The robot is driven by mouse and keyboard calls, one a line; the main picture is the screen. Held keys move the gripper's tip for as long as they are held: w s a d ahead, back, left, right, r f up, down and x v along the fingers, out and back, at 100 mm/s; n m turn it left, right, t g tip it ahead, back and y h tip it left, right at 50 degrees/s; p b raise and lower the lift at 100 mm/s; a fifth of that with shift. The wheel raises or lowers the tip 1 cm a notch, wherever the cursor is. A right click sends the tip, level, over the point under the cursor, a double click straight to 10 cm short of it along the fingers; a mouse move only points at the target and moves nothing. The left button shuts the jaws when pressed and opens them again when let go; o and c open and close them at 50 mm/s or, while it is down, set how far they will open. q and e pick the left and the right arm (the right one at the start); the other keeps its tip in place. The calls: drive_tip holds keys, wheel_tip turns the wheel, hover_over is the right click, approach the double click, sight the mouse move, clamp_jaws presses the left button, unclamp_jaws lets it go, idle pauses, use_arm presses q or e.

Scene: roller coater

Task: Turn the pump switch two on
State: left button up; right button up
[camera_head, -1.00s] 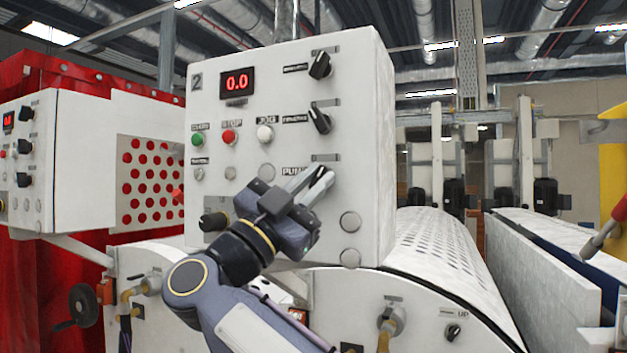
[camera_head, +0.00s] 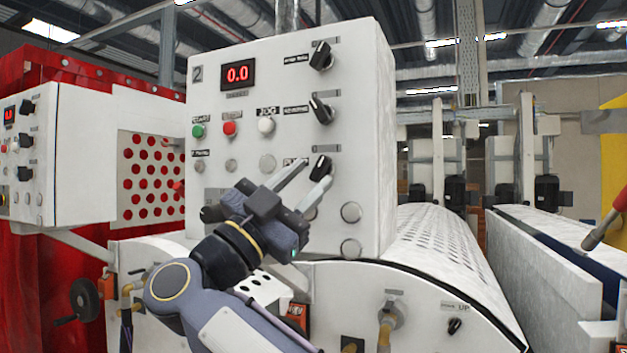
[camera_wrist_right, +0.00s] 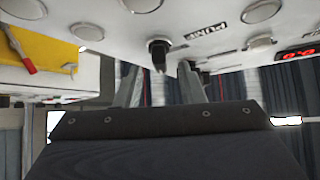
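The white control box marked 2 (camera_head: 345,110) has a column of black rotary knobs on its right side. The pump switch (camera_head: 321,166) is the lowest of these, with its label partly hidden behind a finger. It also shows in the right wrist view as a black knob (camera_wrist_right: 158,52) beside the upside-down PUMP label (camera_wrist_right: 207,32). My right gripper (camera_head: 305,180) is open and empty, just below and in front of this knob. In the right wrist view its spread fingers (camera_wrist_right: 160,80) stand either side of the knob, apart from it. My left gripper is not in view.
Two more black knobs (camera_head: 321,109) sit above the pump switch. Green, red and white buttons (camera_head: 265,125) lie to its left, under a red 0.0 display (camera_head: 238,75). A second control box (camera_head: 75,155) stands at left.

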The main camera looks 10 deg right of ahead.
drive_tip(key=b+v, duration=0.1)
drive_tip(key=v, duration=0.4)
drive_tip(key=shift+s+a+f+b, duration=0.1)
drive_tip(key=shift+a+f+b, duration=0.1)
drive_tip(key=shift+b, duration=0.1)
